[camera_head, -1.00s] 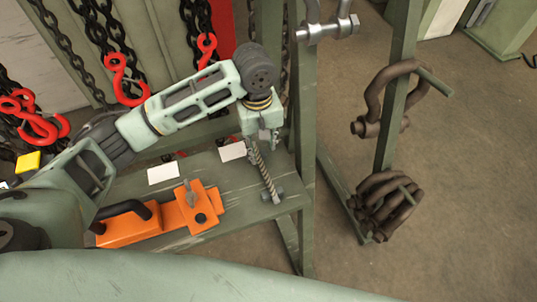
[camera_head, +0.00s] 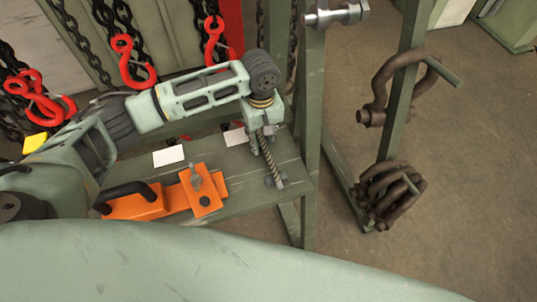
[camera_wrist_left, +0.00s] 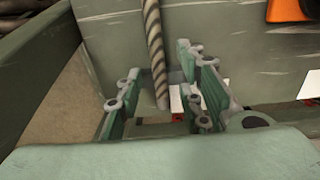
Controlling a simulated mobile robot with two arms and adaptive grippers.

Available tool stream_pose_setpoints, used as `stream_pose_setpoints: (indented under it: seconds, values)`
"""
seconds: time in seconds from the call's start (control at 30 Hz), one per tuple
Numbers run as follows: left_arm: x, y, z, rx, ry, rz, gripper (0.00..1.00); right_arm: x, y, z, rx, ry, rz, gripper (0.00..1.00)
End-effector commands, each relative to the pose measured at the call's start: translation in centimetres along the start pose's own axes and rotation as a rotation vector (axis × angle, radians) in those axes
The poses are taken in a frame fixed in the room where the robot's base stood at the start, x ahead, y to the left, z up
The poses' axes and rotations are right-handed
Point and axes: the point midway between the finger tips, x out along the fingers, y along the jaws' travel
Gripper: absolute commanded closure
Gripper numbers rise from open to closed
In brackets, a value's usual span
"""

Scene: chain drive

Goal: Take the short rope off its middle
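The short rope (camera_head: 270,160) is a thin grey-brown twisted length. In the left wrist view, the rope (camera_wrist_left: 154,45) passes between the two spread fingers of my left gripper (camera_wrist_left: 158,80), with gaps on both sides. That gripper is open around it and does not appear to grip it. What supports the rope's middle cannot be made out. My right gripper is not in view.
An orange clamp-like tool (camera_head: 165,203) and a white card (camera_head: 168,156) are on the shelf. Red hooks (camera_head: 135,62) on black chains hang behind. A green post (camera_head: 309,140) stands close right of the gripper. Brown shackles (camera_head: 388,195) hang farther right.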

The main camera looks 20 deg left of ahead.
Motion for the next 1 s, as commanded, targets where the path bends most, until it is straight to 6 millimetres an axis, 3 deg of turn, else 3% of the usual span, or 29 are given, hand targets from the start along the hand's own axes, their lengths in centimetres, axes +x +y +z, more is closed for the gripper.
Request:
stream_pose_setpoints:
  seconds: [0.43, 0.87, 1.0]
  values:
    - [0.0, 0.0, 0.0, 0.001, 0.000, 0.000, 1.00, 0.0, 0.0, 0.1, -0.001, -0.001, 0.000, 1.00]
    - [-0.1, 0.1, 0.0, 0.001, 0.000, 0.001, 1.00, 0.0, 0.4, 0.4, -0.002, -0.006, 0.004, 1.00]
    - [-1.2, 0.1, 0.0, 0.001, 0.001, 0.004, 1.00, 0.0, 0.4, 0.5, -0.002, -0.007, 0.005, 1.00]
